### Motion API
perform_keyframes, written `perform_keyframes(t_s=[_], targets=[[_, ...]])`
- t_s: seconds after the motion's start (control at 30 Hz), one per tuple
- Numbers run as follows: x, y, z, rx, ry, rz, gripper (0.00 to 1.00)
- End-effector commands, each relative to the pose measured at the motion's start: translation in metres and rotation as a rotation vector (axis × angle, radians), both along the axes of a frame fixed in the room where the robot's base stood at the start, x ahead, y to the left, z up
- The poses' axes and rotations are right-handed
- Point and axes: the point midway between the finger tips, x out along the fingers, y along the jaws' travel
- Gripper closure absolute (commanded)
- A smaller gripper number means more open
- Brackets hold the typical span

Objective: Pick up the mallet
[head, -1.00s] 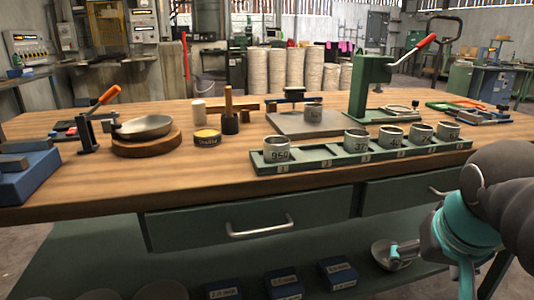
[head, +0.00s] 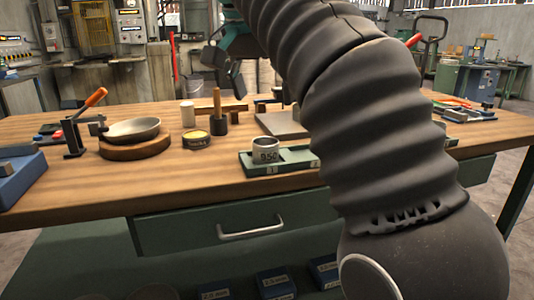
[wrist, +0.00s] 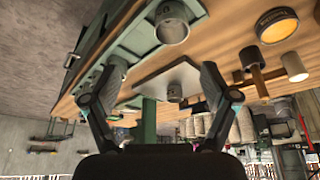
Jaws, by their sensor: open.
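The mallet (head: 218,124) stands upright on the wooden bench, its dark head down and its pale wooden handle pointing up. It sits between a yellow-topped tin and a brown wooden block. In the wrist view the mallet (wrist: 251,58) is right of my gripper's fingers, apart from them. My gripper (head: 228,72) is raised above the far part of the bench in the head view, partly behind my arm. In the wrist view my gripper (wrist: 163,70) is open, with nothing between its fingers.
The yellow-topped tin (head: 196,140) and a pale cylinder (head: 187,114) stand close to the mallet. A metal bowl (head: 132,130) rests on a round wooden base at left. A green rack (head: 290,164) holds metal cups. My arm hides much of the bench's right side.

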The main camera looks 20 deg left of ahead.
Motion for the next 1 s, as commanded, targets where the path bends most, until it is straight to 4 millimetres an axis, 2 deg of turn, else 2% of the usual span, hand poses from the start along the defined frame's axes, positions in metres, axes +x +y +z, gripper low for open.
perform_keyframes(t_s=[0.03,0.13,0.37,0.57,0.6,0.8,1.0], targets=[[-0.002,0.009,0.001,0.003,-0.001,-0.004,0.15],[-0.005,0.017,0.002,0.006,-0.001,-0.02,0.15],[-0.003,0.018,-0.007,0.007,-0.002,-0.027,0.15],[0.004,0.016,-0.025,0.007,-0.001,-0.026,0.15],[0.008,0.015,-0.036,0.005,0.0,-0.026,0.15],[0.02,0.012,-0.066,0.008,-0.001,-0.027,0.15],[0.025,0.012,-0.077,0.008,-0.002,-0.026,0.15]])
